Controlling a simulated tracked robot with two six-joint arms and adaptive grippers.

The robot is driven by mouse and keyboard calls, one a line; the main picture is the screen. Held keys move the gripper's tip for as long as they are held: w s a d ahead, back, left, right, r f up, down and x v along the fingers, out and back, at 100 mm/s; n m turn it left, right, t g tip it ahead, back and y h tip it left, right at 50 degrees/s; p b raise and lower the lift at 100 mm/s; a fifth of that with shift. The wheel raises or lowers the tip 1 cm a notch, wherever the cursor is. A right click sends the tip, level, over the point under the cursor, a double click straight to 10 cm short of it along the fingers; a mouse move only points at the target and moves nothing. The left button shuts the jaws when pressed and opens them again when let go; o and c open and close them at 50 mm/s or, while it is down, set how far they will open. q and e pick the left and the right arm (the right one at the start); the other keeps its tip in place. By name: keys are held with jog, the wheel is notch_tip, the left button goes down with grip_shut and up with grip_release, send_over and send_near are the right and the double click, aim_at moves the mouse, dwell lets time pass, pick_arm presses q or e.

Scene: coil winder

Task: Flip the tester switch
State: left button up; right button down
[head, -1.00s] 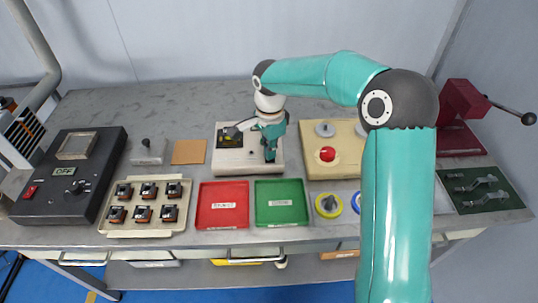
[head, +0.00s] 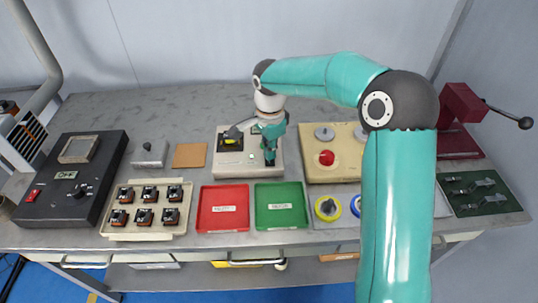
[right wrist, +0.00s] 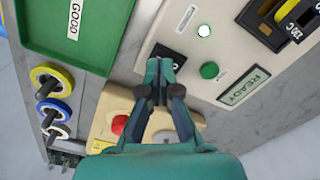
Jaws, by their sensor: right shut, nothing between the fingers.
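The tester (head: 232,168) is a cream box at the middle of the bench. Its panel shows in the right wrist view (right wrist: 190,75), with a lit white lamp (right wrist: 204,31), a green round button or lamp (right wrist: 209,70) and a display reading READY (right wrist: 243,87). The black tester switch (right wrist: 160,50) is partly hidden behind my fingers. My right gripper (right wrist: 163,68) is shut and empty, its tips over the switch; I cannot tell whether they touch it. In the head view the right gripper (head: 269,160) points down at the tester's right part. My left gripper is not in view.
A red tray (head: 222,222) and a green tray (head: 280,222) lie in front of the tester. A beige board with a red button (head: 326,158) stands right of it. A tray of several coils (head: 150,233) and a black control box (head: 60,205) are on the left.

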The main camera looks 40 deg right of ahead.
aim_at(270, 162)
jog(key=shift+r+p, duration=1.6)
jog(key=shift+r, duration=0.8)
